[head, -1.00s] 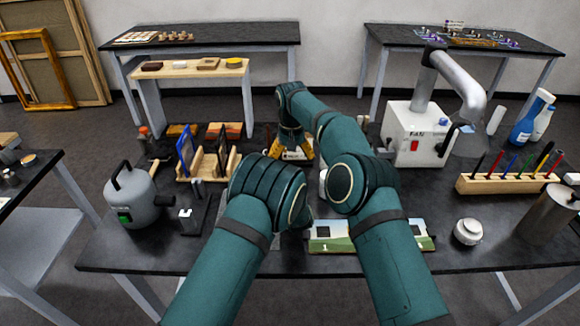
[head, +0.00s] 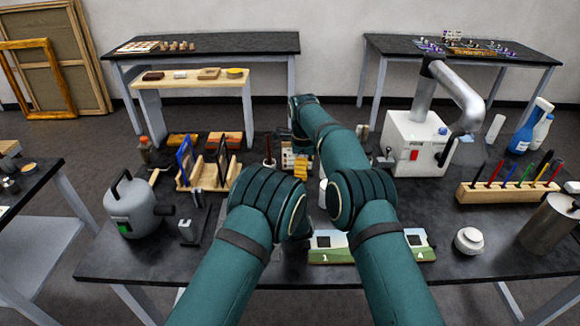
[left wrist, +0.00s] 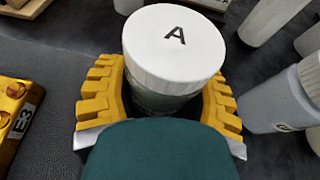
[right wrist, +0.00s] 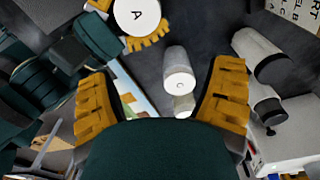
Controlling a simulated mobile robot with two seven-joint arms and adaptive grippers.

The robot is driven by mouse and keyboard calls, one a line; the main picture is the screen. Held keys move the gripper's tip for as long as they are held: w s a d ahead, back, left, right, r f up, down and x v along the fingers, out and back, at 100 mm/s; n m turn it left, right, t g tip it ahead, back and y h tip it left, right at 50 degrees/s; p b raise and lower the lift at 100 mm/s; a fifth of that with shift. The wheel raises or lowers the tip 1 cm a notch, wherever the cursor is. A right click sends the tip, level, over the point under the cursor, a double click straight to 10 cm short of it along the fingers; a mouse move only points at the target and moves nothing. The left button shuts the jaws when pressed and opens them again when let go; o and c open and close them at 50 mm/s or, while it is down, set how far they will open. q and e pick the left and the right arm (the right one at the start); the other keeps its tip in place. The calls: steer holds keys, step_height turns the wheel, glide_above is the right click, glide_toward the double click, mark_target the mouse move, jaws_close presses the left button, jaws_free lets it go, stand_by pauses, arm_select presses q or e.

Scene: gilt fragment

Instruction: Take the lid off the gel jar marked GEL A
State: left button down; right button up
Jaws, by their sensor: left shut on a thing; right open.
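The gel jar has a white lid marked A (left wrist: 175,45) and a darker glass body (left wrist: 160,97). My left gripper (left wrist: 162,82) is shut around the body below the lid; the lid is on the jar. The jar's lid also shows at the top of the right wrist view (right wrist: 137,16), with yellow left fingers beside it. My right gripper (right wrist: 160,72) is open and empty, apart from the jar, which lies beyond its fingertips. In the head view part of my right gripper (head: 301,168) shows above the bench, and my arms hide my left gripper.
White-topped cylinders (right wrist: 179,78) stand near the jar. A gold block marked E3 (left wrist: 14,112) lies left of it in the left wrist view. The bench's front right is partly clear.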

steer(key=a+m, duration=0.1)
steer(key=m, duration=0.1)
steer(key=a+m, duration=0.1)
steer(key=m, duration=0.1)
steer(key=s+a+r+m, duration=0.1)
steer(key=a+m, duration=0.1)
steer(key=shift+a+y, duration=0.1)
steer(key=shift+y, duration=0.2)
steer(key=shift+f, duration=3.9)
steer(key=c, duration=1.3)
steer(key=o, duration=1.3)
steer(key=shift+c, duration=0.2)
